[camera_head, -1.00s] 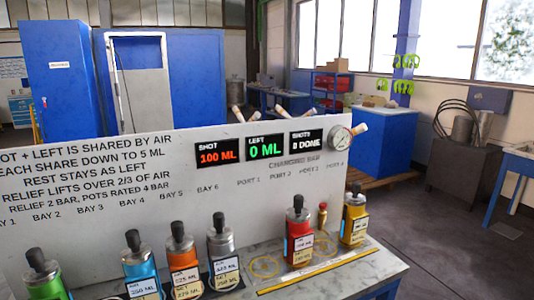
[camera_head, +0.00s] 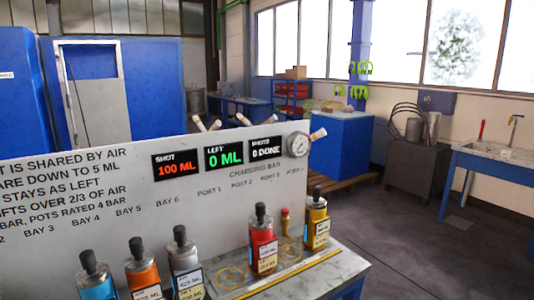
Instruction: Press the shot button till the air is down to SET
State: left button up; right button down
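The white panel (camera_head: 100,200) carries a SHOT display (camera_head: 175,167) reading 100 ML in red, a LEFT display (camera_head: 224,156) reading 0 ML in green, and a third display (camera_head: 266,148) that seems to read 0 DONE. A round gauge (camera_head: 298,145) sits at the panel's right end; its reading is too small to tell. A red vessel (camera_head: 263,247) and a yellow vessel (camera_head: 316,222) stand at the charging ports. A small red-topped fitting (camera_head: 285,222) stands between them. I cannot pick out the shot button. Neither gripper is in view.
A blue cabinet (camera_head: 341,143) and a sink table (camera_head: 490,165) stand behind. The floor at right is clear.

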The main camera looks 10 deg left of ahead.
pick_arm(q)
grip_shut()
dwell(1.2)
